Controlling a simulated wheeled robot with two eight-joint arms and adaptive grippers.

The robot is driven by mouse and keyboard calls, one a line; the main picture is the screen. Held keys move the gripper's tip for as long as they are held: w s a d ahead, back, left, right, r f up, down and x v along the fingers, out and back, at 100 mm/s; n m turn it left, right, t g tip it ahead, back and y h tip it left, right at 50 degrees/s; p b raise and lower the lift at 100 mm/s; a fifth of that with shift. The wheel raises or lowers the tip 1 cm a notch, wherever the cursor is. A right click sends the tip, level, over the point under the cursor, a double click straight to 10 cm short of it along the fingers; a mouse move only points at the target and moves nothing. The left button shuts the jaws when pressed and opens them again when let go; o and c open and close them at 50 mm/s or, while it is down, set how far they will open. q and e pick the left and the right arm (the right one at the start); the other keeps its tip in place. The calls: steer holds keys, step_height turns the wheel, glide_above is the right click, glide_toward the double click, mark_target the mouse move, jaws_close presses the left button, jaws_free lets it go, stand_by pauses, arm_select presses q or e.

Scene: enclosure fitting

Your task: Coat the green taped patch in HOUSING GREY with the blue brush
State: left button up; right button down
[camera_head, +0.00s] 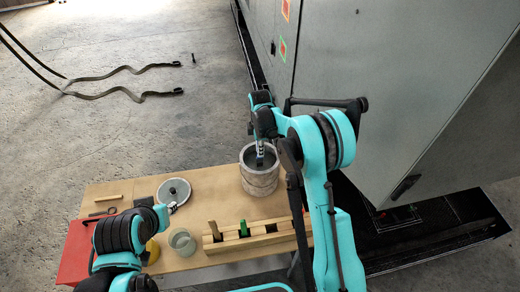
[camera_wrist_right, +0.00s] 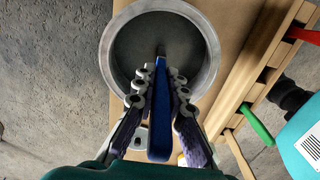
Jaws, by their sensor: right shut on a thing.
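The blue brush (camera_wrist_right: 159,105) is upright between the fingers of my right gripper (camera_wrist_right: 160,80), which is shut on its handle. Its lower end points into the round metal pot (camera_wrist_right: 112,62), which holds grey paint (camera_wrist_right: 140,45). In the head view my right gripper (camera_head: 260,149) is over the pot (camera_head: 260,184) on the table; whether the bristles touch the paint is hidden. The green taped patch (camera_head: 283,48) is on the grey cabinet's face, beyond the pot. My left gripper (camera_head: 172,208) is low over the table, beside the round lid; its opening is too small to tell.
An orange taped patch (camera_head: 286,10) is above the green one. A wooden rack (camera_head: 250,239) with green and red handles lines the table's front. The round lid (camera_head: 174,192), a glass jar (camera_head: 182,242) and a yellow roll (camera_head: 152,252) stand left. Straps (camera_head: 120,82) lie on the floor.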

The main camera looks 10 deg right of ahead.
steer(key=shift+f+b, duration=0.45)
steer(key=shift+f, duration=0.1)
stand_by(0.6)
stand_by(1.4)
steer(key=shift+r, duration=0.55)
steer(key=shift+r+p, duration=1.7)
steer(key=shift+r, duration=1.3)
